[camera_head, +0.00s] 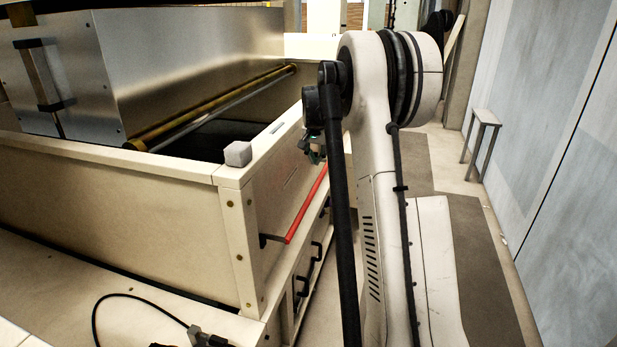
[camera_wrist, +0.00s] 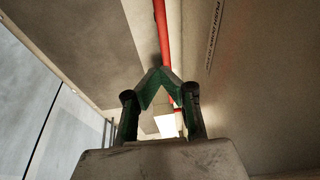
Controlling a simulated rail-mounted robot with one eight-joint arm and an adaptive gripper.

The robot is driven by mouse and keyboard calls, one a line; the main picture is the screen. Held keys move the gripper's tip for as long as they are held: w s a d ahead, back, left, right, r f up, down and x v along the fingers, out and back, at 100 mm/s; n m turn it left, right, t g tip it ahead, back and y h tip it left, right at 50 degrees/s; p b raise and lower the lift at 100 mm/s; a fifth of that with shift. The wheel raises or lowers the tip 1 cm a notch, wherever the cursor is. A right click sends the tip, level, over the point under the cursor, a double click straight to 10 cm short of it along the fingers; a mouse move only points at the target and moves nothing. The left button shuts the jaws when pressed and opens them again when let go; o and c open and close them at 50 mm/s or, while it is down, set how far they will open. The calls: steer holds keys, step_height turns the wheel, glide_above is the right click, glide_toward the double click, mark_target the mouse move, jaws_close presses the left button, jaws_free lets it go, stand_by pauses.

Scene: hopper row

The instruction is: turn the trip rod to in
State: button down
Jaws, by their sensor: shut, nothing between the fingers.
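The trip rod (camera_head: 308,204) is a long red bar along the outer side wall of the cream hopper, just below its top edge. Its near end meets a dark bracket. In the wrist view the red rod (camera_wrist: 161,32) runs down from the top edge and passes behind my fingertips, with bits of red showing between the fingers. My gripper (camera_wrist: 161,72) has green fingers with their tips together and nothing between them. In the head view my gripper (camera_head: 316,153) is beside the wall near the rod's far part, partly hidden by my arm. I cannot tell if it touches the rod.
The cream hopper wall (camera_head: 110,200) has a small grey block (camera_head: 238,153) on its corner. Dark handles (camera_head: 308,270) sit below the rod. A printed label (camera_wrist: 213,35) is beside the rod. A small stand (camera_head: 482,135) is by the right wall, with open floor between.

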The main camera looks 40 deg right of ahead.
mark_target(313, 191)
steer(key=x, duration=0.8)
steer(key=a+x, duration=0.1)
steer(key=x, duration=0.3)
steer(key=shift+f, duration=0.8)
steer(key=shift+w+a, duration=0.1)
